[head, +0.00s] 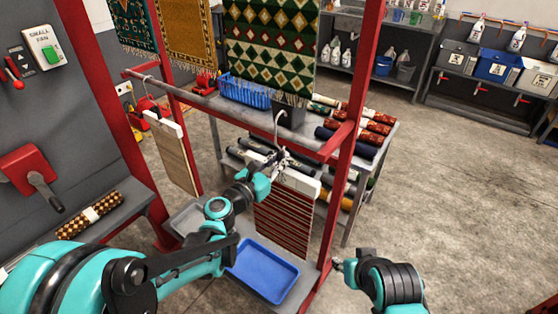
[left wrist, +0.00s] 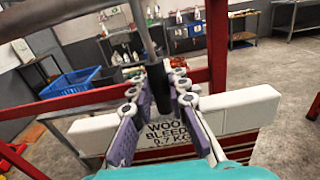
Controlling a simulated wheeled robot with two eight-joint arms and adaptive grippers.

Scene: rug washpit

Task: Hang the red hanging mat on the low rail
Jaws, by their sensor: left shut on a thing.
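The red hanging mat (head: 283,217) is red-brown with pale stripes and hangs from a white header bar (head: 298,182). The lettered bar also shows in the left wrist view (left wrist: 240,111). My left gripper (head: 275,163) is shut on the dark stem (left wrist: 157,55) above this bar. I cannot tell whether the hook touches the rail.
A beige mat (head: 175,155) hangs from the rail at left. Patterned rugs (head: 270,45) hang higher up. Red posts (head: 347,165) frame the rail. A rack with rolled rugs (head: 370,135) stands behind, and a blue tray (head: 263,270) lies below.

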